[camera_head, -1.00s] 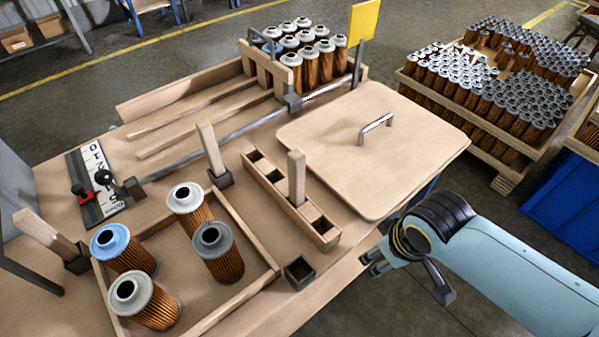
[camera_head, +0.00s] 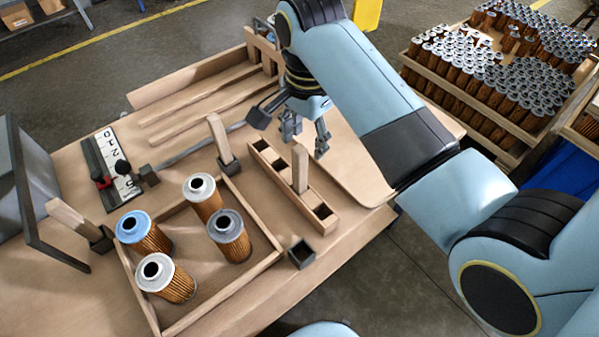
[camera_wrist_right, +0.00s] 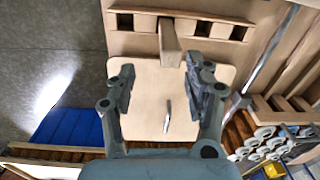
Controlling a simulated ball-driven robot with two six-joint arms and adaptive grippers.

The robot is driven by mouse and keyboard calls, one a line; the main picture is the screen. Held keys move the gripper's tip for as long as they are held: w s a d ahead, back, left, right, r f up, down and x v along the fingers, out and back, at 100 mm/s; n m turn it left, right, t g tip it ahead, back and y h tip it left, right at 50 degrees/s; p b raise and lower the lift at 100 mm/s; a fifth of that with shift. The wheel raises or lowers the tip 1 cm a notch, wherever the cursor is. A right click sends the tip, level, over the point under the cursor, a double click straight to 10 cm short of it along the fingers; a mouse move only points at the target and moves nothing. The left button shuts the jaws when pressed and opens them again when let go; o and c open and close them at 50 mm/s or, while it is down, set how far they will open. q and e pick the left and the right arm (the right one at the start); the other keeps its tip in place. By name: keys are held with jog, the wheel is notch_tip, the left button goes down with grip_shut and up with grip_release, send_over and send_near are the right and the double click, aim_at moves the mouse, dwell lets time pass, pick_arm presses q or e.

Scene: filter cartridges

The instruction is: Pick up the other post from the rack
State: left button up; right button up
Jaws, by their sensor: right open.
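The wooden rack (camera_head: 284,189) is a strip with square holes, and one wooden post (camera_head: 299,168) stands upright in it. The other holes that I see are empty. In the right wrist view the post (camera_wrist_right: 170,42) is ahead of the fingers, with the rack (camera_wrist_right: 147,22) at the top. My right gripper (camera_head: 306,138) is open and empty, above the table just behind the post. In the right wrist view the gripper (camera_wrist_right: 158,80) has its fingers apart, with the post between their lines but beyond the tips. My left gripper is not in view.
Two more posts stand in dark sockets, one behind the tray (camera_head: 220,138) and one tilted at left (camera_head: 75,220). An empty dark socket (camera_head: 301,254) is in front of the rack. A wooden tray (camera_head: 205,312) holds several filter cartridges. The lid's handle (camera_wrist_right: 167,115) lies below the gripper.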

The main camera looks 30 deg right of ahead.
aim_at(297, 150)
jog(key=shift+w+a+m, duration=0.45)
jog(key=shift+w+m, duration=0.05)
jog(key=shift+w, duration=0.2)
jog(key=shift+w+a+f, duration=0.1)
jog(key=shift+w+f, duration=0.05)
jog(key=shift+f, duration=0.05)
notch_tip(297, 150, down, 5)
jog(key=shift+r, duration=0.1)
jog(key=shift+d+f, duration=0.2)
jog(key=shift+f, duration=1.2)
jog(key=shift+d+f, duration=0.2)
jog(key=shift+f, duration=1.15)
grip_shut()
